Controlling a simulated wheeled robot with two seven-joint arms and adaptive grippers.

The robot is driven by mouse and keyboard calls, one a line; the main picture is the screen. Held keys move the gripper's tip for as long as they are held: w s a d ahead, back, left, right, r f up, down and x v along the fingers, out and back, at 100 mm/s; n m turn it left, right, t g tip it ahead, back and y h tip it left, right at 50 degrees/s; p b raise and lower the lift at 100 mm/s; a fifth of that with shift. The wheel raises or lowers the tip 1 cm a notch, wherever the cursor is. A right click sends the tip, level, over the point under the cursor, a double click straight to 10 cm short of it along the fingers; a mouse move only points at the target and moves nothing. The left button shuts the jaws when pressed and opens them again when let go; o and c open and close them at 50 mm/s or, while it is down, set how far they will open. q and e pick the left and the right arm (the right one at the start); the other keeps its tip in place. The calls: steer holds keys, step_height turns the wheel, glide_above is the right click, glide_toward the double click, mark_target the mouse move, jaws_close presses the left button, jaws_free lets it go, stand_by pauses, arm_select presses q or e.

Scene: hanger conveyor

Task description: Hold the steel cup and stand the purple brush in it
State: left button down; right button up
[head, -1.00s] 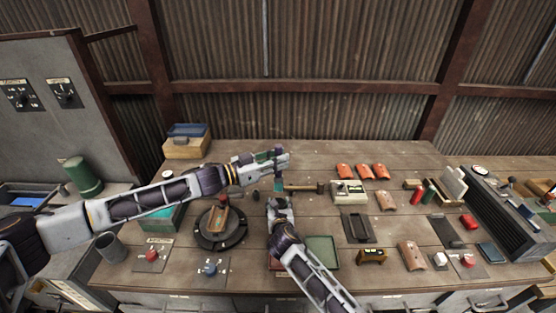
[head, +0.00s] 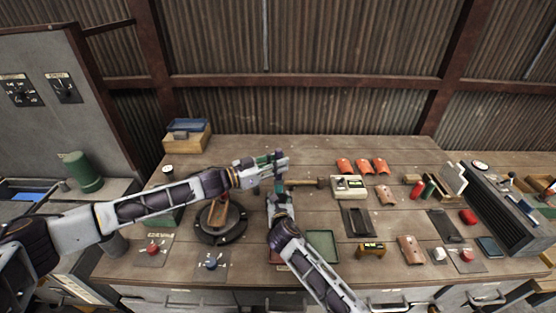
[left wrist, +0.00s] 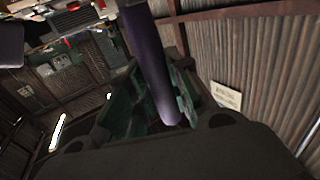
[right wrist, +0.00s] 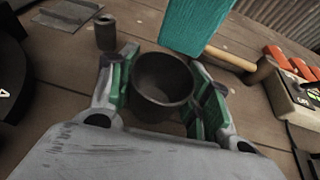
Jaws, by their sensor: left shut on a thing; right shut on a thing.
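The purple brush shows its purple handle (left wrist: 155,65) between the left gripper's fingers in the left wrist view. My left gripper (head: 272,160) is shut on it, above the table and close over my right gripper. The brush's teal end (right wrist: 198,22) points down in the right wrist view. The steel cup (right wrist: 163,88) is dark grey, round and open at the top. My right gripper (right wrist: 164,76) is shut around its sides. The teal end overlaps the cup's far rim in that view; the visible cup interior looks empty. In the head view the right gripper mostly hides the cup.
A hammer (head: 308,183) lies just right of the grippers. A small dark cylinder (right wrist: 106,32) stands left of the cup. A round dark turntable (head: 222,228) is to the left, and a green tray (head: 322,244) is to the right of my right arm. The back of the table is fairly clear.

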mark_target(276, 178)
arm_select(q)
steer(key=shift+f, duration=3.2)
steer(key=c, duration=1.2)
jaws_free()
steer(key=shift+c, duration=0.2)
steer(key=v, duration=1.2)
